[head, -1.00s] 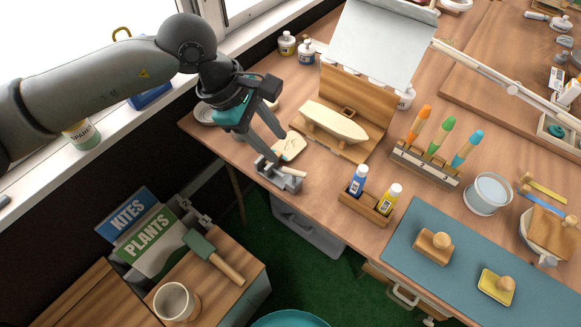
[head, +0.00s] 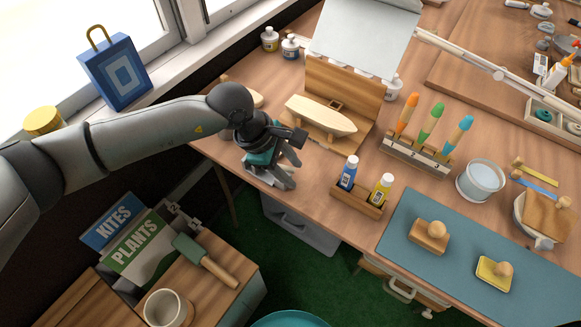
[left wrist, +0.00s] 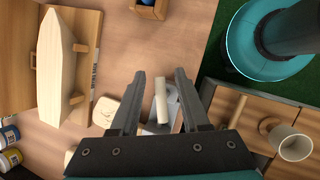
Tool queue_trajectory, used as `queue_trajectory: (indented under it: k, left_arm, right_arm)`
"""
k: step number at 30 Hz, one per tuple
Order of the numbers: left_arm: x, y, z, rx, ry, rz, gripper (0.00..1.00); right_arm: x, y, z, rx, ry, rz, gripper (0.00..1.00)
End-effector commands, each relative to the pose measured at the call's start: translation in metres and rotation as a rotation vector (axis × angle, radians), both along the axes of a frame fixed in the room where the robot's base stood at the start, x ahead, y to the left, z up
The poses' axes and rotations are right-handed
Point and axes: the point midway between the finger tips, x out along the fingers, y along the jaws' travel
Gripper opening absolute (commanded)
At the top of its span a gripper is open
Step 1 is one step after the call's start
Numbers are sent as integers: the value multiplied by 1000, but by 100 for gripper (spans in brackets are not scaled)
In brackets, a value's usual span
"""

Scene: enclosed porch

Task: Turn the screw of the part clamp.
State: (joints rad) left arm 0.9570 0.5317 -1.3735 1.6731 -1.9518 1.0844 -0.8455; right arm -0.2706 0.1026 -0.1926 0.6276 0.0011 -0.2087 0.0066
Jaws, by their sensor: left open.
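The part clamp, a small grey metal device at the left front edge of the bench, is mostly hidden behind my left gripper (head: 287,172) in the head view. The two fingers are apart, one on each side of the rod, with visible gaps. I cannot make out the screw itself. My right gripper is in neither view.
A wooden model hull (head: 320,118) stands behind the clamp. A glue-bottle rack (head: 357,203) is to its right, with a brush holder (head: 417,157) beyond. A pale flat piece (left wrist: 105,112) lies beside the clamp. Below left is a cabinet top with a mug (head: 167,308) and mallet (head: 205,262).

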Motion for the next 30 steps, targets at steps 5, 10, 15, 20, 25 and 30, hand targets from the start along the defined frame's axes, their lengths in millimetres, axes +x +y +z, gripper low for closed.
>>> queue_trajectory:
  k: [5,10,15,20,25,30]
  left_arm:
    - [0,0,0,0,0,0,36]
    - [0,0,0,0,0,0,17]
    - [0,0,0,0,0,0,0]
    - [0,0,0,0,0,0,0]
    - [0,0,1,0,0,0,0]
    - [0,0,1,0,1,31,0]
  right_arm:
    - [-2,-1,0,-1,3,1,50]
    - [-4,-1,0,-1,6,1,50]
    - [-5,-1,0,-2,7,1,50]
    - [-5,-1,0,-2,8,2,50]
    - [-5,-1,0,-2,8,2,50]
    - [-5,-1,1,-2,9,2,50]
